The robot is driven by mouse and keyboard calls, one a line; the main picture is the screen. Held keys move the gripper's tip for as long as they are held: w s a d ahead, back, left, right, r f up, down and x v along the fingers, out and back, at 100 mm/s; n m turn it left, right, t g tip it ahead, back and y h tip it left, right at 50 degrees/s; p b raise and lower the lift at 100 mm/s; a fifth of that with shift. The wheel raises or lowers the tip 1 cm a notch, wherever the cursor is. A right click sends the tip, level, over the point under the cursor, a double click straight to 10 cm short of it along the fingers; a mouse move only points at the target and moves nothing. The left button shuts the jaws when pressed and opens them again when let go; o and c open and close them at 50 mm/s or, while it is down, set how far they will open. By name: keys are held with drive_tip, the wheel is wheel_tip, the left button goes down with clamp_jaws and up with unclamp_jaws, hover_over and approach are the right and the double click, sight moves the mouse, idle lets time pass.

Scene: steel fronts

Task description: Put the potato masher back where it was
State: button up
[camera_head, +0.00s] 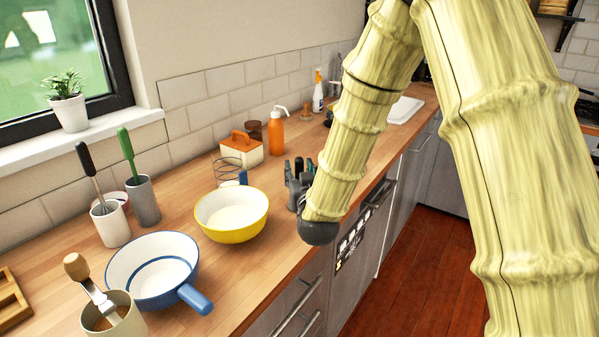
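No potato masher can be told for certain in the head view. A coiled wire item (229,163) stands on the counter behind the yellow bowl, with a small blue part (243,178) beside it; I cannot tell whether it is the masher. My gripper (298,168) appears as dark finger-like parts past my wrist, right of the yellow bowl. Its opening and any hold are unclear.
A yellow bowl (232,216), a blue-handled pan (153,268) and a beige canister with a wooden-knobbed crank (76,266) stand along the counter. An orange bottle (277,132) and a butter-dish-like box (241,147) stand behind. Bare wood (255,262) lies near the front edge.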

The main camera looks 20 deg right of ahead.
drive_tip(key=shift+r, duration=0.2)
drive_tip(key=s+a+b, duration=0.1)
drive_tip(key=s+b, duration=0.1)
drive_tip(key=s, duration=1)
drive_tip(key=shift+a, duration=0.25)
drive_tip(key=shift+f, duration=0.1)
